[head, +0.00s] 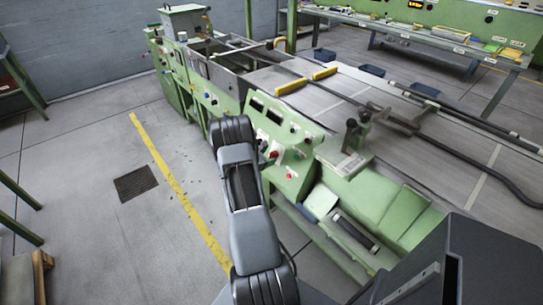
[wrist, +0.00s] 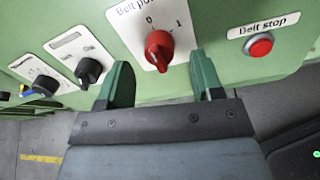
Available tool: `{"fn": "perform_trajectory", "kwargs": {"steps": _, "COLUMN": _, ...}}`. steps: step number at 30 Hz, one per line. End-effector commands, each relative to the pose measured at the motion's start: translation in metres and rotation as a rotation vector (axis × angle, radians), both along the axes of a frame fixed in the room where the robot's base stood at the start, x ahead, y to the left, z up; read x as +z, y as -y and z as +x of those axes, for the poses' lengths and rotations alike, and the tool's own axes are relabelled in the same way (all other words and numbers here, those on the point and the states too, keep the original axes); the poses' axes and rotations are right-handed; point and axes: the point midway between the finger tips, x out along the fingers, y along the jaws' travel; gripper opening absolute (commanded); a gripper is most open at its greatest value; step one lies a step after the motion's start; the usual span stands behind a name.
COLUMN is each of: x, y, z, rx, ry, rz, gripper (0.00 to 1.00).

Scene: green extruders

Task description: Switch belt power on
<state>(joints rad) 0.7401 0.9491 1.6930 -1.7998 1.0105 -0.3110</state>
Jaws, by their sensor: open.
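The belt power switch is a red rotary knob (wrist: 159,47) on a white plate, its label partly cut off, with marks 0 and 1 above it. I cannot clearly tell which mark it points to. My gripper (wrist: 162,80) is open and empty in the wrist view. Its two green fingers stand apart, one to each side and slightly below the knob, with the knob lying between their lines. I cannot tell if either finger touches it. In the head view, the green control panel (head: 283,135) shows, and my arm hides the gripper.
A red belt stop button (wrist: 261,47) sits right of the knob. Two black knobs, a nearer one (wrist: 89,70) and one further left (wrist: 25,89), are on the left. A conveyor bed (head: 330,100) lies behind the panel. Open floor with a yellow line (head: 180,190) is left.

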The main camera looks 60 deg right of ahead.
Motion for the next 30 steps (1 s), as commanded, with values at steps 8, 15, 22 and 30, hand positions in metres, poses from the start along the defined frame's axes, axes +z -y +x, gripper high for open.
{"fn": "perform_trajectory", "kwargs": {"steps": 8, "x": -0.01, "y": 0.023, "z": -0.006, "rx": -0.001, "ry": 0.0, "rz": 0.0, "gripper": 0.6}}
{"fn": "perform_trajectory", "kwargs": {"steps": 15, "x": -0.011, "y": 0.027, "z": -0.007, "rx": 0.001, "ry": -0.001, "rz": 0.001, "gripper": 0.6}}
{"fn": "perform_trajectory", "kwargs": {"steps": 22, "x": -0.011, "y": 0.027, "z": -0.007, "rx": 0.0, "ry": 0.0, "rz": 0.001, "gripper": 0.54}}
{"fn": "perform_trajectory", "kwargs": {"steps": 30, "x": -0.011, "y": 0.026, "z": -0.007, "rx": 0.0, "ry": 0.0, "rz": 0.001, "gripper": 0.28}}
